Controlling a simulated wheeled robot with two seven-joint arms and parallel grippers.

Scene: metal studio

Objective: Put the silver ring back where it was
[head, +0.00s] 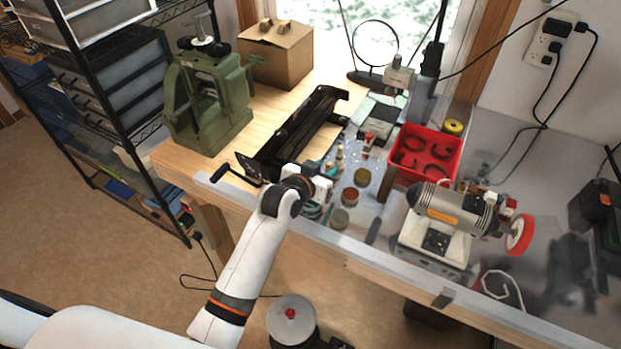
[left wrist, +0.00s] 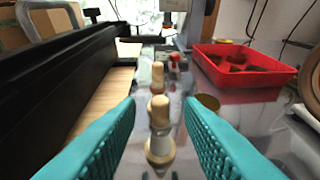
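I cannot make out a silver ring for certain in either view. My left gripper (head: 322,186) is over the front of the workbench, among small bottles and jars; its fingers are largely hidden in the head view. In the left wrist view its two teal fingers (left wrist: 160,108) are spread apart. My right gripper is in neither view.
A long black metal tool (head: 300,135) lies left of the gripper, also along the left in the wrist view (left wrist: 60,85). A red tray (head: 425,153) stands right, behind a bench grinder (head: 450,212). A green press (head: 207,95) and cardboard box (head: 277,55) stand back left.

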